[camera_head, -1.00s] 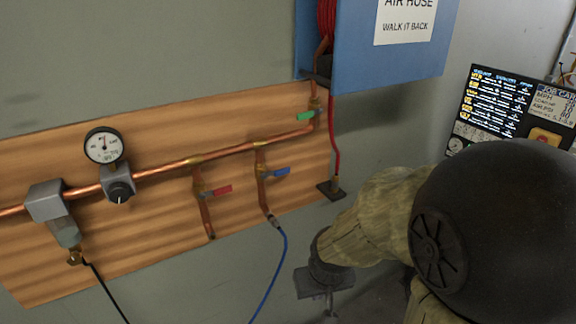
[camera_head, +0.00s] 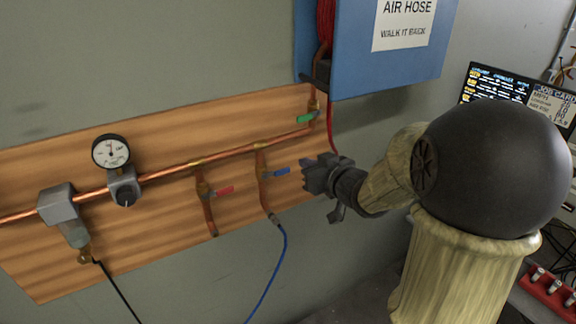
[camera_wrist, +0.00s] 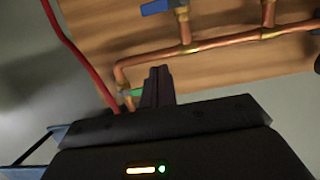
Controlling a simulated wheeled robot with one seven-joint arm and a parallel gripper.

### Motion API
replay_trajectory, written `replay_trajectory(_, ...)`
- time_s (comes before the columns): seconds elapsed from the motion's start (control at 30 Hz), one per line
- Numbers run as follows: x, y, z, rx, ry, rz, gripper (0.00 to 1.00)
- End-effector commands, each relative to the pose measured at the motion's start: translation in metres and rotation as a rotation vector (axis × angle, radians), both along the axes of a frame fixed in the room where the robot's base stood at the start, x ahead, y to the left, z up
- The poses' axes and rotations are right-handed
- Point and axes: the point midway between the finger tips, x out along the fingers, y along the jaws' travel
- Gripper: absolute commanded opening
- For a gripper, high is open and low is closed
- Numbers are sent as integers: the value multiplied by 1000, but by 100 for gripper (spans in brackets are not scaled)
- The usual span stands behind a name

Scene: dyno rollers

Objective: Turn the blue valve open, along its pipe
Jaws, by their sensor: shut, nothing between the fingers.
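The blue valve handle (camera_head: 281,172) sits on a short vertical copper drop pipe (camera_head: 261,180) on the wooden board. The handle sticks out to the right, across its pipe. It also shows at the top of the wrist view (camera_wrist: 155,7). My gripper (camera_head: 306,176) is just right of the blue handle in the head view, with a small gap seen between them. In the wrist view, my gripper (camera_wrist: 158,76) has its fingers together and empty, with the green handle (camera_wrist: 130,92) just left of the fingertips.
A red valve handle (camera_head: 222,190) is on the neighbouring drop to the left. A green valve handle (camera_head: 306,118) is above, under the blue hose cabinet (camera_head: 385,70). A red hose (camera_wrist: 68,45) hangs close by. A gauge (camera_head: 110,151) is further left, and a blue hose (camera_head: 276,265) hangs below.

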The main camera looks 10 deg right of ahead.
Motion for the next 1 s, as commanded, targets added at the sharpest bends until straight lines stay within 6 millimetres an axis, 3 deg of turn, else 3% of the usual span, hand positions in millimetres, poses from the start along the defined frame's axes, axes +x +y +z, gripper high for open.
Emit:
replay_trajectory(0.33,11,4,-3,1,2,1,0)
replay_trajectory(0.93,94,32,-24,0,4,1,0)
replay_trajectory(1.0,93,31,-38,1,10,-1,0)
